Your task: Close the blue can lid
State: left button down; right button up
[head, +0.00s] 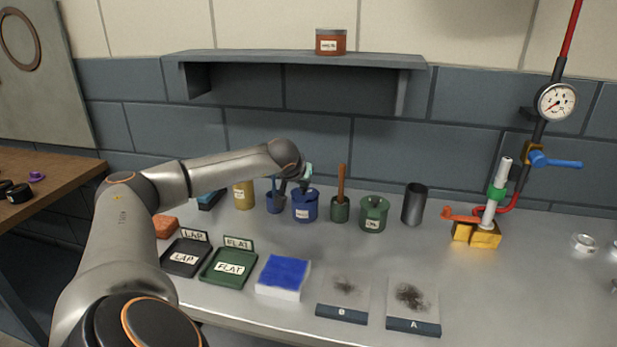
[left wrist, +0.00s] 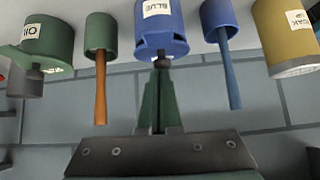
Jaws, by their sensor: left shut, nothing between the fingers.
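The blue can (head: 305,209) stands on the bench below the shelf, its label facing me. In the left wrist view, which is upside down, the can (left wrist: 160,22) reads BLUE. Its blue lid (left wrist: 150,45) lies across the can's mouth, with a dark knob (left wrist: 163,60) on it. I cannot tell whether the lid sits fully down. My left gripper (head: 305,188) is just above the can; in the wrist view its green fingers (left wrist: 160,72) are together and empty, their tips at the knob. I cannot tell whether they touch it. My right gripper is out of view.
A blue-handled brush pot (head: 274,203) and a yellow can (head: 243,196) stand left of the can. A green pot with a brown handle (head: 341,208) and the green OIL can (head: 373,215) stand right. Trays and plates lie in front. A shelf (head: 300,60) overhangs behind.

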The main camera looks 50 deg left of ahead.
aim_at(302, 199)
pick_arm(q)
jog(key=shift+s+d+f+b, duration=0.15)
jog(key=shift+s+f+b, duration=0.15)
jog(key=shift+f, duration=0.25)
jog(key=shift+s+d+f+b, duration=0.1)
jog(key=shift+s+f+b, duration=0.15)
jog(key=shift+f, duration=0.25)
jog(key=shift+s+d+f+b, duration=0.15)
jog(key=shift+d+f+b, duration=0.15)
jog(key=shift+f, duration=0.15)
jog(key=shift+s+d+f+b, duration=0.15)
jog(key=shift+d+f+b, duration=0.1)
jog(key=shift+f, duration=0.15)
jog(key=shift+s, duration=0.15)
jog(key=shift+r, duration=0.15)
jog(key=r+p, duration=0.3)
jog(key=r, duration=0.1)
jog(key=shift+w+a+r+p, duration=0.15)
jog(key=shift+w+r+p, duration=0.05)
jog(key=shift+r+p, duration=0.15)
jog(key=s+d+f+b, duration=0.3)
jog(key=s+d+b, duration=0.1)
jog(key=s+d, duration=0.2)
jog(key=shift+s+b, duration=0.35)
jog(key=shift+s, duration=0.25)
